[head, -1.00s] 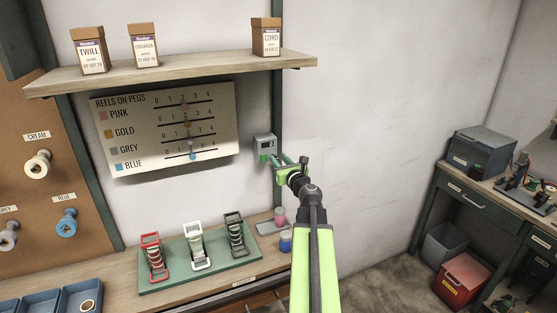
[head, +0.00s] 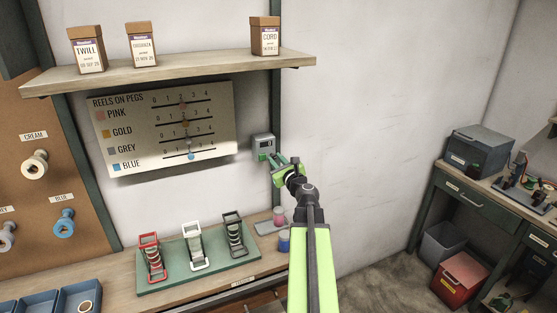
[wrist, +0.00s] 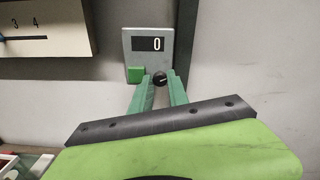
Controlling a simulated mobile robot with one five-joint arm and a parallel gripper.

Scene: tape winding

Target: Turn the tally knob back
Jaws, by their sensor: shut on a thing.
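The tally counter (head: 263,141) is a small grey box on the wall, right of the reel chart; it also shows in the wrist view (wrist: 139,59). Its dark display reads 0 in the wrist view. A green button (wrist: 136,75) sits at its lower left. The round black tally knob (wrist: 160,79) with a pale mark is at the lower right. My gripper (wrist: 160,84) has its two green fingers on either side of the knob and is shut on it. In the head view my gripper (head: 277,161) is at the counter's lower edge and hides the knob.
The reel chart (head: 205,145) hangs left of the counter. A wooden shelf (head: 180,70) with boxes is above. The bench below holds a green board (head: 185,283) with red, white and dark reel stands. The wall to the right is bare.

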